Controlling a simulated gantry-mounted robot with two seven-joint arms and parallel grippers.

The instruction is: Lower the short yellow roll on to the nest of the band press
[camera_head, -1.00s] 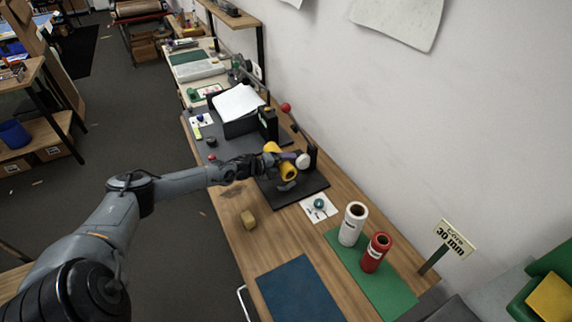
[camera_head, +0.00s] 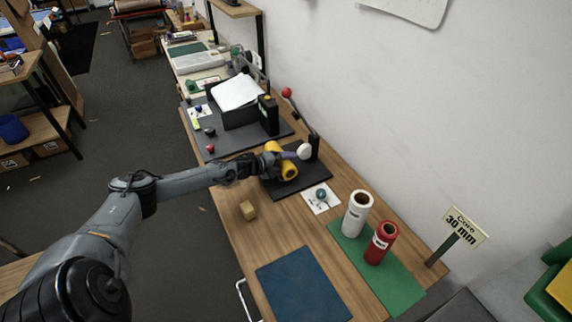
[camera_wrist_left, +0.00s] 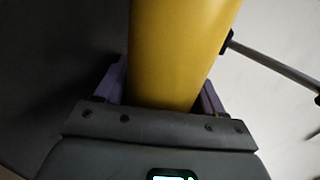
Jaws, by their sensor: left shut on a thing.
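The yellow roll (camera_head: 289,173) is held over the dark base plate (camera_head: 313,185) of the band press, with one hollow end facing the head camera. My left gripper (camera_head: 279,162) is shut around the middle of the roll. In the left wrist view the roll (camera_wrist_left: 180,50) fills the space between two purple fingers (camera_wrist_left: 163,92). The press has a black post (camera_head: 315,146), a white round part (camera_head: 304,151) and a lever with a red knob (camera_head: 287,92). The nest is hidden behind the roll and gripper, and I cannot tell if they touch. My right gripper is not in view.
A white roll (camera_head: 356,215) and a red roll (camera_head: 381,244) stand on a green mat (camera_head: 403,285). A tan block (camera_head: 248,210) lies near the table's left edge. A blue mat (camera_head: 303,287) is clear. A paper-filled black tray (camera_head: 238,116) stands behind the press.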

